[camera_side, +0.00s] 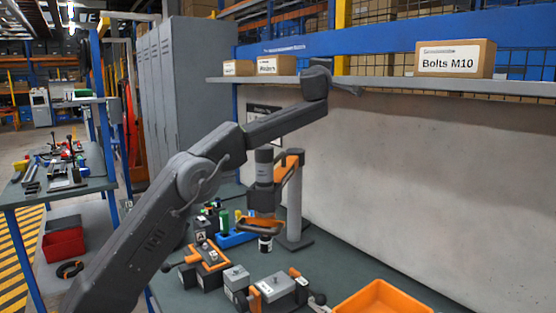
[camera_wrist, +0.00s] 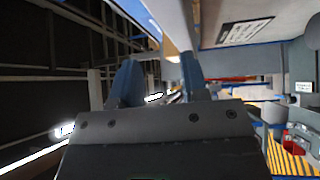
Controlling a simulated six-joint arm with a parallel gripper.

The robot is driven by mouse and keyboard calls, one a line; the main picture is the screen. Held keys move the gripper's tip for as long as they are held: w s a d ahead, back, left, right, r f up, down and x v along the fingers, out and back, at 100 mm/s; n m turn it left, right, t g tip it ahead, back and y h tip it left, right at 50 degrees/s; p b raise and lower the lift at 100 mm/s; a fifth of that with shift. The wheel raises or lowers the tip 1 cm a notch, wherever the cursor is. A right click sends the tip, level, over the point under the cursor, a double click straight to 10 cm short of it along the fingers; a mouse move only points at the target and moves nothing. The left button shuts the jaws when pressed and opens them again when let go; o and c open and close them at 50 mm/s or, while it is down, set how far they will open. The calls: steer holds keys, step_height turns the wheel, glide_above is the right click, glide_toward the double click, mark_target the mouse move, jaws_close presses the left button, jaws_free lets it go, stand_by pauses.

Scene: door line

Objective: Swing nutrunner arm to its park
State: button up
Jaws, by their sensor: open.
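No park is clearly recognisable.
A shelf (camera_side: 400,85) with labelled boxes runs just behind my wrist. On the bench are grey and orange fixtures (camera_side: 275,288), a blue tray (camera_side: 233,240) and an orange bin (camera_side: 382,300). Grey lockers (camera_side: 190,85) stand behind.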

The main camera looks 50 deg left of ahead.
step_height(320, 180, up, 4)
steer(key=d+m+t+h, duration=0.1)
steer(key=m+t+h, duration=0.3)
steer(key=m+h, duration=0.15)
steer(key=m+g+h, duration=0.9)
steer(key=m+h, duration=0.3)
steer(key=h, duration=0.7)
glide_toward(278, 156)
steer(key=x, duration=1)
steer(key=shift+a+f, duration=0.1)
steer(key=shift+f, duration=0.3)
jaws_close()
